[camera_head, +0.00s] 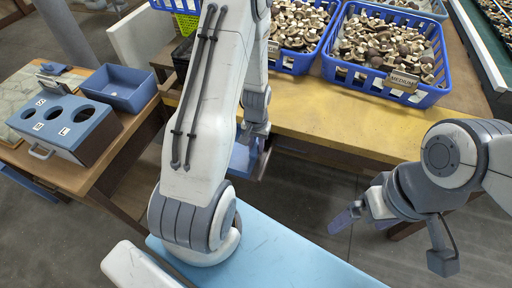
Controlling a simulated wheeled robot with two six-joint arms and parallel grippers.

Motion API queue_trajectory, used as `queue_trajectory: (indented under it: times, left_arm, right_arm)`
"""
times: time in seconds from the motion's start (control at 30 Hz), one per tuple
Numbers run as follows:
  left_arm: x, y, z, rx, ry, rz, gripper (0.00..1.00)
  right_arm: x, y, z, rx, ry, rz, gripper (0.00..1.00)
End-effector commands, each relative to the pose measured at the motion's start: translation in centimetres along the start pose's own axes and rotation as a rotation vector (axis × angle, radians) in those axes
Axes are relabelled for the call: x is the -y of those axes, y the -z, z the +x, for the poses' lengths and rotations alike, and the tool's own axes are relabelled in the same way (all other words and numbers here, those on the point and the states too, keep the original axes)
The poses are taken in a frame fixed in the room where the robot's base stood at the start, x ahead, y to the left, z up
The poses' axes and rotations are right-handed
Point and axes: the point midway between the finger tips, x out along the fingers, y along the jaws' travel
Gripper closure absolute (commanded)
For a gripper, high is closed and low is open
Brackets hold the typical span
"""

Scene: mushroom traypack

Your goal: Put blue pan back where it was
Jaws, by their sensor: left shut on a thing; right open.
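My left gripper (256,143) is shut on a blue pan (241,158), held low beside the front edge of the yellow-topped table. My own arm hides much of this pan, so its full shape and tilt cannot be told. My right gripper (350,216) is open and empty at the right, over the floor in front of the same table.
A blue bin (122,98) stands on the wooden side table at the left. Beside it is a blue box with round holes (65,122). Blue crates of mushrooms (432,94) stand on the yellow-topped table (340,119), whose front strip is clear.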

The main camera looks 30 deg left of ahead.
Motion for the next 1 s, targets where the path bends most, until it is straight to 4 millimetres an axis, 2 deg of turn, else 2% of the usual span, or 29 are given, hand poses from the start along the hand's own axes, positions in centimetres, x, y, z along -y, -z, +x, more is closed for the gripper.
queue_trajectory:
  times: [0.1,0.13,0.2,0.47,0.63,0.77,1.0]
  left_arm:
    - [0.0,0.0,0.3,0.000,0.000,0.000,1.00]
    - [0.0,0.0,0.3,0.000,0.000,0.000,0.65]
    - [0.0,0.0,0.2,0.000,0.000,0.000,0.43]
    - [0.0,0.0,0.2,0.000,0.000,0.000,0.43]
    - [0.0,0.1,-0.8,-0.002,0.000,0.000,0.43]
    - [0.0,0.1,-3.1,-0.006,0.000,0.000,0.43]
    - [0.0,0.1,-8.4,-0.007,0.000,0.000,0.43]
  right_arm:
    - [0.0,0.0,0.2,0.000,0.000,0.000,0.00]
    - [0.0,0.0,0.2,0.000,0.000,0.000,0.00]
    - [0.0,0.0,0.1,0.000,0.000,0.000,0.00]
    - [0.0,0.0,0.1,0.000,0.000,0.000,0.00]
    - [0.0,0.0,-0.2,0.000,0.000,0.000,0.00]
    - [0.0,0.0,-0.5,0.000,0.000,0.000,0.00]
    - [0.1,0.1,-1.1,0.000,0.000,0.000,0.00]
